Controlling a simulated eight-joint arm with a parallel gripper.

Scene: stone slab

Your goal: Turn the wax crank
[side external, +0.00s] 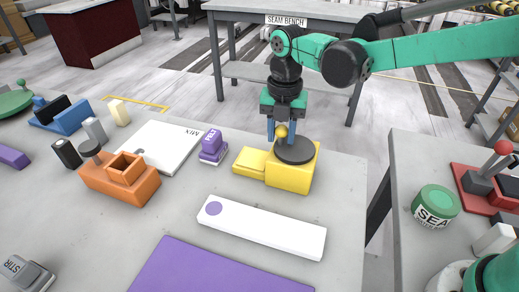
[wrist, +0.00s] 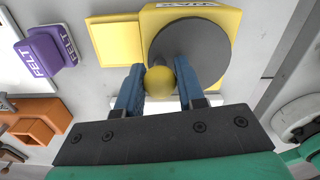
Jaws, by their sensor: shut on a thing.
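The wax crank is a yellow block (side external: 291,176) with a dark grey disc (side external: 295,150) on top and a yellow ball knob (side external: 281,131) near the disc's edge. The wrist view shows the disc (wrist: 190,52), the knob (wrist: 159,82) and the yellow block marked WAX (wrist: 190,8). My gripper (side external: 276,131) points down over the disc with its blue fingers on either side of the knob. In the wrist view the fingers (wrist: 159,88) are shut on the knob. The knob's lower part is hidden by the fingers.
A lower yellow block (side external: 250,162) adjoins the crank. A purple FELT block (side external: 212,148), an orange box (side external: 119,180), a white strip (side external: 262,228) and a purple mat (side external: 215,268) lie on the slab. A gap separates the right table with its SEAL tin (side external: 435,205). The slab between pieces is clear.

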